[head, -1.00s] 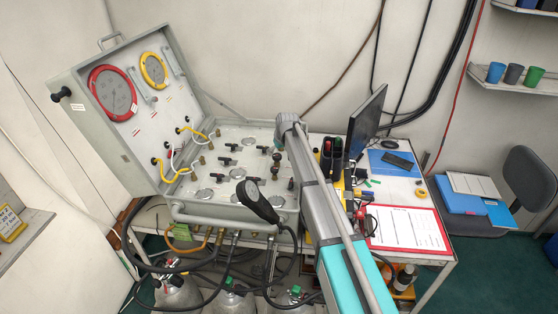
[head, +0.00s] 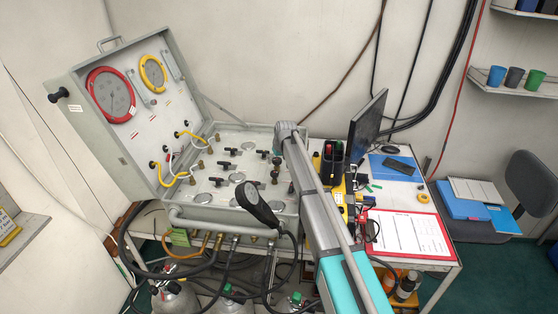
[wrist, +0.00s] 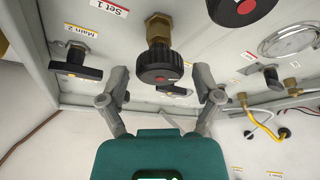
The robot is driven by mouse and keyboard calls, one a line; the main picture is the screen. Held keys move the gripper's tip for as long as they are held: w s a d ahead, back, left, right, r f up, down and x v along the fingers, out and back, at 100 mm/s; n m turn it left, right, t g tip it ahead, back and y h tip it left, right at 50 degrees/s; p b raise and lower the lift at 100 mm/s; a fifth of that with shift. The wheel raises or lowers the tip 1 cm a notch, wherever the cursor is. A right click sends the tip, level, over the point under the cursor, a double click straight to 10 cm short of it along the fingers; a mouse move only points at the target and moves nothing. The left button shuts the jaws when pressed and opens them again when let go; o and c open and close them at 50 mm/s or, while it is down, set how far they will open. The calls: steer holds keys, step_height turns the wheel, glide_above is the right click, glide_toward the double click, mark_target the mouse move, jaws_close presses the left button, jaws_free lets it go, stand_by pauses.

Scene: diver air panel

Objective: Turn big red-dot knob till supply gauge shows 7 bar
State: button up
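In the wrist view a black knob with a red dot (wrist: 160,68) on a brass stem sits between the fingers, near the "Set 1" label. My gripper (wrist: 161,78) is open, one finger on each side of it; whether either touches is unclear. A second, larger-looking red-dot knob (wrist: 240,10) is cut off by the top edge. In the head view a red-rimmed gauge (head: 111,95) and a yellow-rimmed gauge (head: 153,72) are on the raised lid. Their readings are too small to tell, and I cannot tell which is the supply gauge. My arm hides the gripper there.
The wrist view shows a black "Main 2" handle (wrist: 76,64) at left, and a round dial (wrist: 289,41) and yellow hose (wrist: 262,128) at right. In the head view a black handset (head: 258,205) hangs at the panel's front; a monitor (head: 366,125) stands right.

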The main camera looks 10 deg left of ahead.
steer(key=c, duration=0.8)
steer(key=shift+o, duration=0.2)
steer(key=shift+m, duration=0.3)
steer(key=o, duration=1.1)
steer(key=shift+o, duration=0.2)
steer(key=shift+r, duration=0.1)
